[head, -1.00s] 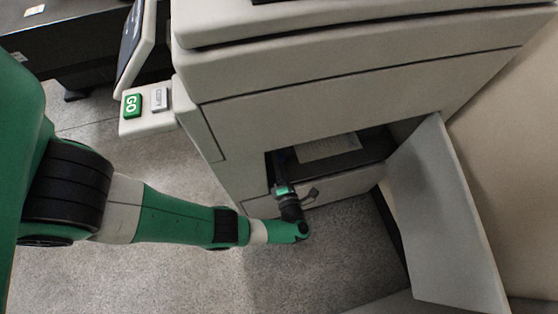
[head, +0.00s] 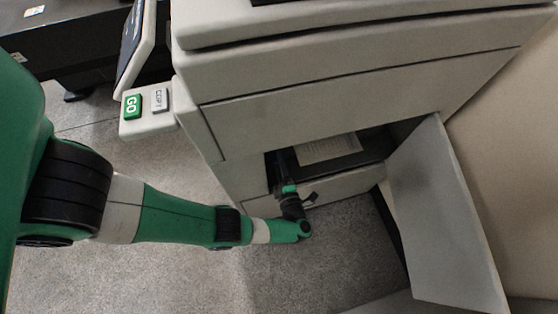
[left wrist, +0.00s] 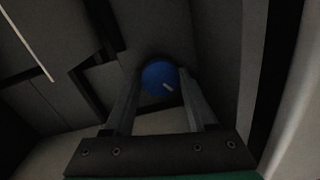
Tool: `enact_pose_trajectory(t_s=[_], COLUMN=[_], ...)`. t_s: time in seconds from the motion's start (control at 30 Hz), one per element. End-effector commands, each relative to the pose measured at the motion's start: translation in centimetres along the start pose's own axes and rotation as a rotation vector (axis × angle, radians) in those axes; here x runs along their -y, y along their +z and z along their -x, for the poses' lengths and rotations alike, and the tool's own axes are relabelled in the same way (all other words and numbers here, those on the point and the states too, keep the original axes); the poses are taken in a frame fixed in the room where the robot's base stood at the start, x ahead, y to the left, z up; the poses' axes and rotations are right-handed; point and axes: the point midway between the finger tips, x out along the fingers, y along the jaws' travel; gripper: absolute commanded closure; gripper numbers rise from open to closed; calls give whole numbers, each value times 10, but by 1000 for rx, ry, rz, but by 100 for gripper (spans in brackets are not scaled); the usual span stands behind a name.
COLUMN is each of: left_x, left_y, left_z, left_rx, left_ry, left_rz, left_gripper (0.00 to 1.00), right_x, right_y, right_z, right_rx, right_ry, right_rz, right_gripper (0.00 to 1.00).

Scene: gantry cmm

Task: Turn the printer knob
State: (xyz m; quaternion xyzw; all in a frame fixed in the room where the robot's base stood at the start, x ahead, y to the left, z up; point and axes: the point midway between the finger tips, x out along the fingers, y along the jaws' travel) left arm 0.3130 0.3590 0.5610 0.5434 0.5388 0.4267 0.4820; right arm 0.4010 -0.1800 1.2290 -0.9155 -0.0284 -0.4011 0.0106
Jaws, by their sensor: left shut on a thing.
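The printer (head: 330,100) stands with its lower front compartment open. In the head view my left gripper (head: 281,170) reaches into the left part of the open compartment, where the knob is hidden. My right gripper is in neither view.
The open grey door (head: 440,215) stands to the right of the compartment. A sheet of paper (head: 328,148) lies inside it. A panel with a green GO button (head: 132,104) and a COPY button (head: 160,99) juts out at the upper left. The floor (head: 200,270) in front is clear.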

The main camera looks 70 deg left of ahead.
Motion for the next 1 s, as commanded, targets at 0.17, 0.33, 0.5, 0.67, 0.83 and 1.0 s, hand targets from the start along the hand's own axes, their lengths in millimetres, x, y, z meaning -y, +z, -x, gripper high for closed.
enact_pose_trajectory(t_s=[0.17,0.33,0.5,0.67,0.83,1.0], left_x=[2,3,2,1,1,1], left_y=[0,0,0,0,2,2], left_z=[0,0,0,1,21,63], left_rx=[0,1,1,1,6,9], left_ry=[-6,-6,-5,-3,-2,-1], left_rz=[-5,-4,-3,-1,0,-2], left_gripper=[99,42,31,31,31,31], right_x=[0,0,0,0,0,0], right_y=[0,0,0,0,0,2], right_z=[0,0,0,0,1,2], right_rx=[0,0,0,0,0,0], right_ry=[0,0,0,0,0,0], right_rz=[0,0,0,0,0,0], right_gripper=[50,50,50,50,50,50])
